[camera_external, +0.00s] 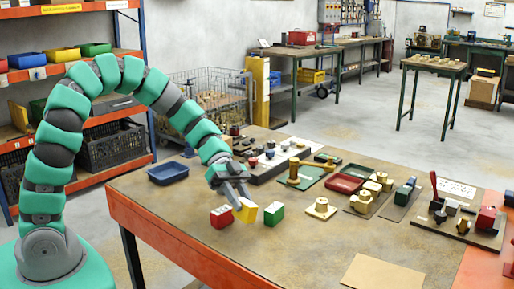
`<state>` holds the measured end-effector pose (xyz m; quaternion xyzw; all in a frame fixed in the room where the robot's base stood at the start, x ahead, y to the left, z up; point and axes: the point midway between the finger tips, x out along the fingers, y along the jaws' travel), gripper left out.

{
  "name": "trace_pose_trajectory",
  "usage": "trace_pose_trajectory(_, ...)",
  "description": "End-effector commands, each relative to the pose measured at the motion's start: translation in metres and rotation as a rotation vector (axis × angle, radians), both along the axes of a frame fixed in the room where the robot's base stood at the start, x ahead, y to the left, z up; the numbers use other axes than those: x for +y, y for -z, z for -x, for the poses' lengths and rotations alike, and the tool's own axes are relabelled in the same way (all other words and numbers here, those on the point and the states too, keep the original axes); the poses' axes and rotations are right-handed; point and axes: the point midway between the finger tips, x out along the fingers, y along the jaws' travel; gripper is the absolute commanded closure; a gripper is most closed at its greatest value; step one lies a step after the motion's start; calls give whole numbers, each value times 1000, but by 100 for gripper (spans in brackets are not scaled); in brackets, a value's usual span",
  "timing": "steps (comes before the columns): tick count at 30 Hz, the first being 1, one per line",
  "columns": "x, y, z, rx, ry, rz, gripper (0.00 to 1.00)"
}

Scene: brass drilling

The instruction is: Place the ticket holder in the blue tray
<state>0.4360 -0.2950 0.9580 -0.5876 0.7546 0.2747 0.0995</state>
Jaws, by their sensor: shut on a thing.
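My gripper (241,199) points down over the near part of the workbench and is shut on a small yellow block (248,212). I cannot tell for sure that this is the ticket holder. The yellow block sits between a red block (221,217) with a white top and a green block (274,213), close to both. The gap under the yellow block is too small to judge. The blue tray (168,173) is on the bench near its far left corner, left of and behind my gripper, and looks empty.
Behind and right of the blocks are a dark rack of small parts (268,168), a red tray (344,184), brass pieces (321,207) and a fixture with a red lever (462,220). A tan sheet (382,273) lies in front. The bench between the blocks and blue tray is clear.

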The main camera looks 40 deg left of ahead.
Motion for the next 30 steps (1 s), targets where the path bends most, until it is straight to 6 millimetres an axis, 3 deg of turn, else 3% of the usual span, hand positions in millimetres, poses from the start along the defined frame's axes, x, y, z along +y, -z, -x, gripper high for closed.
trace_pose_trajectory(3, 32, -1, -10, -17, -62, 3, 95)
trace_pose_trajectory(15, 116, -4, -21, -63, -228, 6, 95)
trace_pose_trajectory(30, 229, -9, -6, -135, -465, -3, 95)
